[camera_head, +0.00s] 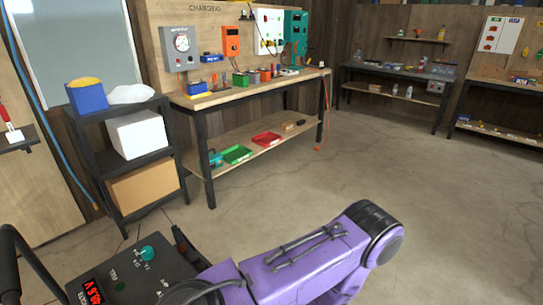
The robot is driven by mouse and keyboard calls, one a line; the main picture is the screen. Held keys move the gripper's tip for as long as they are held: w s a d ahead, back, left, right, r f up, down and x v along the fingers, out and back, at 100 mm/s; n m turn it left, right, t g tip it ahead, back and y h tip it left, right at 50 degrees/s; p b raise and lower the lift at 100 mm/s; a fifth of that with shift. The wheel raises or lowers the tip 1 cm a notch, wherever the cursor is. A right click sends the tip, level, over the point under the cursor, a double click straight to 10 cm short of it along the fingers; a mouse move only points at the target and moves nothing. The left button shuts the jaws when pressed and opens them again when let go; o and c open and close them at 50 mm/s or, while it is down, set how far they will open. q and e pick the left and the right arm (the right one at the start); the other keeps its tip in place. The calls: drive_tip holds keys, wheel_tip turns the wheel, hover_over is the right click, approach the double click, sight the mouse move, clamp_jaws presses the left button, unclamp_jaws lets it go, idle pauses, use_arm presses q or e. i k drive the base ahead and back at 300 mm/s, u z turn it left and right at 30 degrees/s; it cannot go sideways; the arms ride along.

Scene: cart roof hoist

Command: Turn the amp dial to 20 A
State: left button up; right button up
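No dial with a readable amp scale shows. On the panel marked CHARGING, a grey box (181,48) carries a round white-faced gauge or dial, its marks too small to read. To its right hangs an orange box (231,41) with a dark display and small controls. Farther right are a white panel (268,30) and a teal box (295,27), with details too small to tell. Both my grippers are out of view. A purple arm link of mine crosses the bottom of the view, far from the panel.
A wooden workbench (246,92) with bins and tools stands below the panel. A dark shelf (123,101) with boxes is left of it. A dark console (129,272) with a red display and teal knob is at lower left. The concrete floor (400,165) is clear.

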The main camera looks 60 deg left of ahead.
sight(147, 253)
drive_tip(key=u, duration=0.8)
drive_tip(key=k, duration=1.15)
drive_tip(key=u, duration=1.85)
drive_tip(key=i, duration=0.5)
drive_tip(key=u, duration=0.1)
drive_tip(key=k, duration=0.5)
drive_tip(key=z, duration=2.35)
drive_tip(key=i, duration=0.8)
